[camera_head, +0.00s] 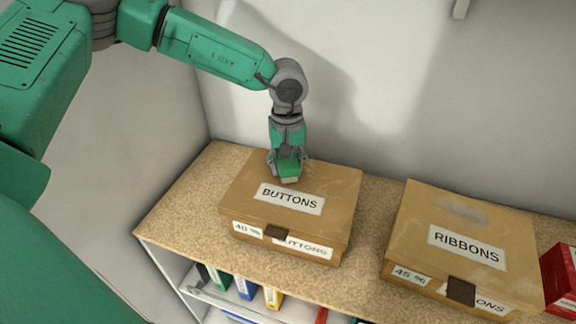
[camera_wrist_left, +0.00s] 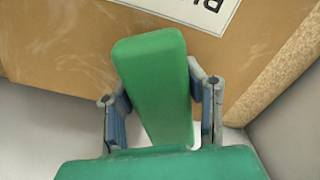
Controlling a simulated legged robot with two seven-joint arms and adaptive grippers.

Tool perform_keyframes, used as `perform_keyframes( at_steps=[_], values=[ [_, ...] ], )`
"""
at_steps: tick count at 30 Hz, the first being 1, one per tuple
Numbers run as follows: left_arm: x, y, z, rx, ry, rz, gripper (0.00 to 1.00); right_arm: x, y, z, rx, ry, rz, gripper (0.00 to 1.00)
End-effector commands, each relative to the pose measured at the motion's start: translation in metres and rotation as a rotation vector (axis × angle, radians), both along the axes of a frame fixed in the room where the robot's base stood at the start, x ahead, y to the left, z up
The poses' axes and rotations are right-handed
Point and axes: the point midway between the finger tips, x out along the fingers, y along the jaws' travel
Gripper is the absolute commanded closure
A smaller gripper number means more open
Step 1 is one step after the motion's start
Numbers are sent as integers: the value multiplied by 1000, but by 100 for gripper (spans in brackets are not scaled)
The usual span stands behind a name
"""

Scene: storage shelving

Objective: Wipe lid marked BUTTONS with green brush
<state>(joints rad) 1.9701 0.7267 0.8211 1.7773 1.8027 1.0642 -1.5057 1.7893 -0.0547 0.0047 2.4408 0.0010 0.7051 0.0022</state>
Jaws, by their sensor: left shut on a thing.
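The box marked BUTTONS (camera_head: 335,205) sits on the shelf top, its lid closed, with a white label on the lid. The lid also fills the upper part of the left wrist view (camera_wrist_left: 70,45), with pale smudges on it. My left gripper (camera_head: 288,165) is over the back left part of the lid. It is shut on the green brush (camera_wrist_left: 158,75), which sits between its two fingers. The brush's pale lower edge shows in the head view (camera_head: 290,180) at the lid, just behind the label. I cannot tell whether it touches the lid. My right gripper is not in view.
A box marked RIBBONS (camera_head: 410,235), with a grey smudge on its lid, stands to the right. A red box (camera_head: 562,275) is at the far right edge. The speckled shelf top (camera_head: 190,205) is bare at left. Several binders (camera_head: 245,288) stand below. A wall rises behind.

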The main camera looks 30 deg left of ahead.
Motion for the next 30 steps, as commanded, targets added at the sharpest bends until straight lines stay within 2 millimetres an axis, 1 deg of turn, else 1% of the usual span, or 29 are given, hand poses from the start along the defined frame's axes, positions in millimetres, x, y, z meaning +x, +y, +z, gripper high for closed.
perform_keyframes(
  at_steps=[3,15,19,30],
  values=[
    [1,0,13,-1,-4,0,86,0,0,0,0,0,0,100],
    [1,0,51,-1,-4,0,86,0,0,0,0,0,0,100],
    [1,0,57,-1,-1,1,86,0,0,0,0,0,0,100],
    [1,1,59,-1,-2,0,86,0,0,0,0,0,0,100]
  ],
)
